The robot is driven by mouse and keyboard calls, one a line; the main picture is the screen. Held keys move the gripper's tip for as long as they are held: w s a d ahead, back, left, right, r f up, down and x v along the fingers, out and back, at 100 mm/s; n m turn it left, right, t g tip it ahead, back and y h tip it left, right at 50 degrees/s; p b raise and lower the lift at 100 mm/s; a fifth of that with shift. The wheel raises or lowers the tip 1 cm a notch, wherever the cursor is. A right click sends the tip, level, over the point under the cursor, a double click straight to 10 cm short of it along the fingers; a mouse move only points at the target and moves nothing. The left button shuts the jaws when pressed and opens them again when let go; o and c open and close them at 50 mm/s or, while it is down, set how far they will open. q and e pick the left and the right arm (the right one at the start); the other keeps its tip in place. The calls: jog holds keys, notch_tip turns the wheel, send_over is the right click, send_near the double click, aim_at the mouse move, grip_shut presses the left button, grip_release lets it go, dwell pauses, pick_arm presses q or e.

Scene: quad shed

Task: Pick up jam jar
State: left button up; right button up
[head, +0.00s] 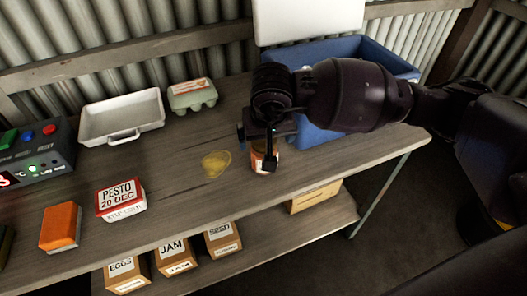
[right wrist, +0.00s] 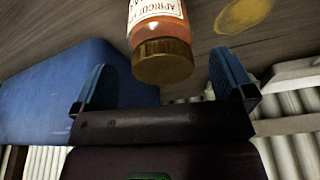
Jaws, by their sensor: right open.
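The jam jar (head: 259,163) stands on the wooden workbench, mostly hidden behind my right gripper in the head view. In the right wrist view the jam jar (right wrist: 158,38) shows an orange body, a white label reading "APRICOT" and a brownish-gold lid. My right gripper (head: 258,150) is over the jar from above. In the right wrist view my right gripper (right wrist: 166,85) is open, with its blue-padded fingers apart and the jar's lid lying between and just beyond them. I cannot tell whether a finger touches it. My left gripper is not in view.
A blue crate (head: 400,67) stands behind and right of the jar. A yellow spill-like patch (head: 216,163) lies to its left. A pesto tub (head: 121,200), orange block (head: 61,227), white tray (head: 121,117) and egg carton (head: 192,95) are farther left. Labelled boxes (head: 174,257) sit on the lower shelf.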

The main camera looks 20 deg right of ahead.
jog(key=x, duration=0.4)
jog(key=shift+a+f+b, duration=0.1)
jog(key=shift+f+b, duration=0.1)
jog(key=shift+b, duration=0.2)
jog(key=shift+r, duration=0.15)
jog(key=c, duration=1.4)
